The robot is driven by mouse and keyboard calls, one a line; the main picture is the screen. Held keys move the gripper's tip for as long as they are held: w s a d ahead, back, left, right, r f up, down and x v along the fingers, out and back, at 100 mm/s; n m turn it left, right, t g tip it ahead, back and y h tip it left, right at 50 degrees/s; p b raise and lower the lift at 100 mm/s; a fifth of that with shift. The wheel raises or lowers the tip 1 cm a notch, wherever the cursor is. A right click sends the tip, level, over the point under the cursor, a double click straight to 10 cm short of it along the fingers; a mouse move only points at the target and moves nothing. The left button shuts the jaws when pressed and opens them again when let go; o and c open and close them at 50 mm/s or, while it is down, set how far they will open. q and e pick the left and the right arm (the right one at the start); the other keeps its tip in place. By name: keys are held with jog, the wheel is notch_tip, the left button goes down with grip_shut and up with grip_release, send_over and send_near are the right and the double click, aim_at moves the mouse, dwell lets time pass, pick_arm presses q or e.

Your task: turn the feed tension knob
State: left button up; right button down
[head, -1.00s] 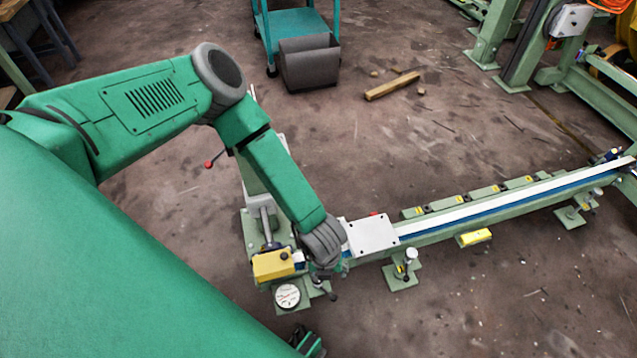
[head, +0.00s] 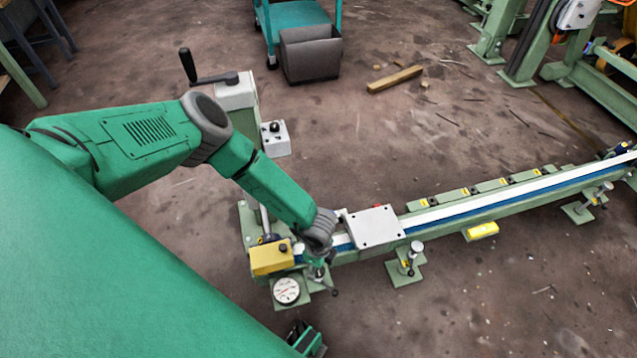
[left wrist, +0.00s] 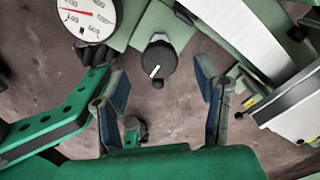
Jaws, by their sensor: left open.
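The black round knob (left wrist: 158,60) with a white pointer line shows in the left wrist view, on a green plate between my two fingers. My left gripper (left wrist: 160,78) is open, with a blue-padded finger to each side of the knob. I see gaps between both pads and the knob, so nothing is gripped. In the head view my left gripper (head: 318,272) is at the near left end of the long green rail, and the knob there is hard to make out. A round white gauge (head: 286,291) with a red needle lies just left of it; it also shows in the left wrist view (left wrist: 88,20).
A yellow block (head: 271,258) sits on the rail end beside the gripper. A pale plate (head: 376,227) lies on the rail to the right. A post with a black crank handle (head: 215,78) stands behind my arm. The floor in front of the rail is mostly clear.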

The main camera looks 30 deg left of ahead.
aim_at(318, 270)
pick_arm(q)
notch_tip(318, 270, down, 3)
jog(key=shift+a+r+b, duration=0.15)
jog(key=shift+b, duration=0.3)
jog(key=shift+f, duration=0.35)
jog(key=shift+d+r, duration=0.1)
jog(key=shift+d, duration=0.1)
jog(key=shift+a, duration=0.15)
jog(key=c, duration=1.1)
jog(key=shift+m, duration=0.4)
jog(key=shift+c, duration=0.2)
